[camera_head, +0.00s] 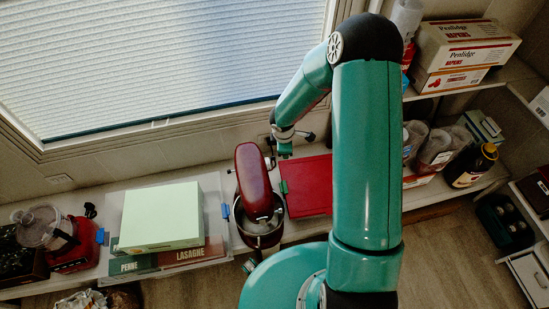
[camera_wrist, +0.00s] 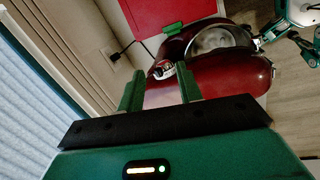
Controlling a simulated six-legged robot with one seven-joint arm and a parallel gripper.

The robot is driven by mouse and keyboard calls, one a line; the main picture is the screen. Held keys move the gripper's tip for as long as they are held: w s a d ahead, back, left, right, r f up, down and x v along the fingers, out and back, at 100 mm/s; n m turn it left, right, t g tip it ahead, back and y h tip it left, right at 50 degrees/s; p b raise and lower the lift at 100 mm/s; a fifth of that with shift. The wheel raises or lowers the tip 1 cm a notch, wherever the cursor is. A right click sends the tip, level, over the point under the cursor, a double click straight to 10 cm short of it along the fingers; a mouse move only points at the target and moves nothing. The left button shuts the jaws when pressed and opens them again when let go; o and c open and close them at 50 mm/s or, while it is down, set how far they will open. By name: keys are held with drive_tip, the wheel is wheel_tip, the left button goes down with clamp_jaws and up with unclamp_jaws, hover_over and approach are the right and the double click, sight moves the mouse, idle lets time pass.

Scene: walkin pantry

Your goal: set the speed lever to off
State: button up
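The red stand mixer (camera_head: 253,178) stands on the counter below the window, its bowl (camera_head: 262,228) toward the front. In the wrist view the mixer's glossy red body (camera_wrist: 228,74) lies just beyond my fingers, to the right. A small silver and dark part (camera_wrist: 163,70) shows at the near end of the mixer, in line with the finger gap; I cannot tell for sure that it is the speed lever. My gripper (camera_head: 284,150) is above and behind the mixer, near its right side. Its two green fingers (camera_wrist: 159,88) are apart with nothing between them.
A red board (camera_head: 308,186) lies right of the mixer. A pale green box (camera_head: 163,215) sits on pasta boxes to the left. A red-based appliance (camera_head: 72,245) stands farther left. A dark bottle (camera_head: 470,165) and jars line the right shelf. The window blind (camera_head: 150,60) is close behind.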

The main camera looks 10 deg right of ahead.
sight(274, 158)
drive_tip(key=w+a+f+n, duration=0.1)
drive_tip(key=f, duration=0.3)
drive_tip(key=w+f+n+t+y, duration=0.1)
drive_tip(key=w+f, duration=0.1)
drive_tip(key=f, duration=0.2)
drive_tip(key=w+a+f+n, duration=0.1)
drive_tip(key=f, duration=0.3)
drive_tip(key=shift+w+a+y, duration=0.3)
drive_tip(key=shift+w+a, duration=0.05)
drive_tip(key=shift+w, duration=0.05)
clamp_jaws()
